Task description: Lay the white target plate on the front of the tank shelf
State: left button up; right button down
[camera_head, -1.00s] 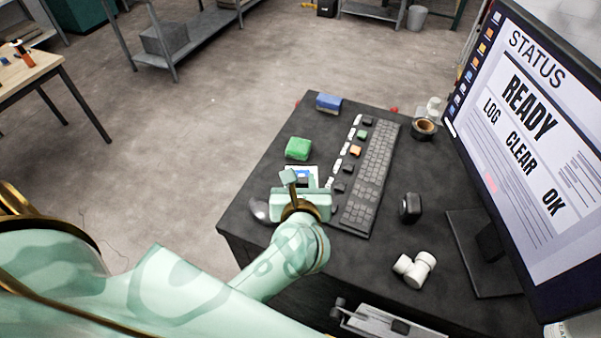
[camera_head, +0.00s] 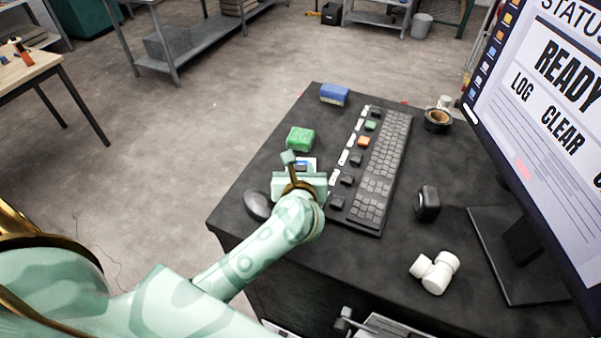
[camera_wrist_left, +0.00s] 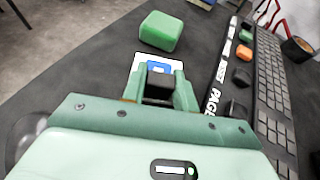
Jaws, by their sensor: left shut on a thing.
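My left gripper (camera_head: 291,163) is low over the dark desk, its fingers shut on a small dark block, which shows between them in the left wrist view (camera_wrist_left: 160,86). A white card or plate with a blue patch (camera_wrist_left: 143,62) is just beyond the fingertips; it also shows in the head view (camera_head: 311,163), partly hidden by the gripper. I cannot tell whether it touches the block, or whether it is the target plate. I cannot identify a tank shelf. My right gripper is not in view.
A monitor (camera_head: 545,130) stands at the right. Grey shelving (camera_head: 205,42) is at the back.

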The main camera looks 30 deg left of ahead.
pick_arm(q)
jog(key=shift+f, duration=0.1)
jog(key=o, duration=1)
